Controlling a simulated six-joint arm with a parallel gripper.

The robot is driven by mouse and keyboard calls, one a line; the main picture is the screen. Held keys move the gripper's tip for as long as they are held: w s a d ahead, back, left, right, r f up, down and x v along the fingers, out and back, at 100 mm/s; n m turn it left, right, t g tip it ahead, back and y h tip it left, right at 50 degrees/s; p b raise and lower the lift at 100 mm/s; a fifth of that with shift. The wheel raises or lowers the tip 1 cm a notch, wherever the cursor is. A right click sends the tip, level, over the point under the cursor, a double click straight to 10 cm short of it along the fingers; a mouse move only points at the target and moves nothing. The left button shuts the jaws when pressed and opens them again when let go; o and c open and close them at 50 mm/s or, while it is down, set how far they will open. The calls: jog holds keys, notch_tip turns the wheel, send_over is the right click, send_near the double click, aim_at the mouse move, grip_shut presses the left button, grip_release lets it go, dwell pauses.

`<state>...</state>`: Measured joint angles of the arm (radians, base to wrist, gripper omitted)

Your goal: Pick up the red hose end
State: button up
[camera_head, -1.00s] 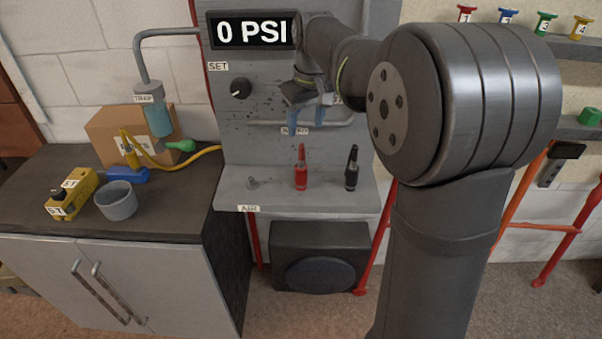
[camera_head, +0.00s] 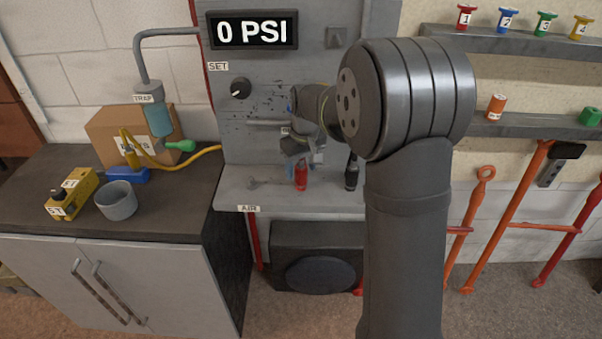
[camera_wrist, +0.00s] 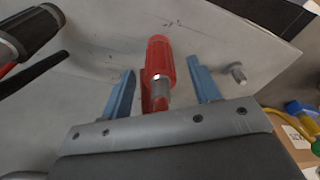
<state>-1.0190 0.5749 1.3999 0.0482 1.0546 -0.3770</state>
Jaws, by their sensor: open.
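The red hose end (camera_head: 301,178) stands upright on the grey panel's shelf, with its top hidden by my gripper in the head view. In the wrist view the red hose end (camera_wrist: 160,66) lies between my two blue fingers, with a gap on both sides. My gripper (camera_wrist: 164,92) is open around it and holds nothing. In the head view my gripper (camera_head: 299,158) is just above the red hose end, partly hidden by my wrist.
A black hose end (camera_head: 351,172) stands close on the right; it also shows in the wrist view (camera_wrist: 30,32). A small metal fitting (camera_wrist: 237,74) sits on the other side. The panel wall (camera_head: 240,140) rises behind. A grey cup (camera_head: 116,200) stands on the left counter.

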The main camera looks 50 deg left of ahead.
jog(key=shift+a+f, duration=0.1)
jog(key=shift+f, duration=0.7)
jog(key=c, duration=1.2)
jog(key=shift+r, duration=0.1)
jog(key=shift+r, duration=0.55)
jog(key=r, duration=0.2)
jog(key=d+r, duration=0.1)
jog(key=shift+w+r, duration=0.3)
jog(key=shift+r, duration=0.05)
jog(key=w+d+r, duration=0.4)
jog(key=d+r, duration=0.2)
jog(key=d, duration=0.3)
send_over(304, 166)
jog(key=s+a, duration=1)
jog(key=a, duration=0.1)
jog(key=shift+s+d+f, duration=0.1)
jog(key=shift+f, duration=0.35)
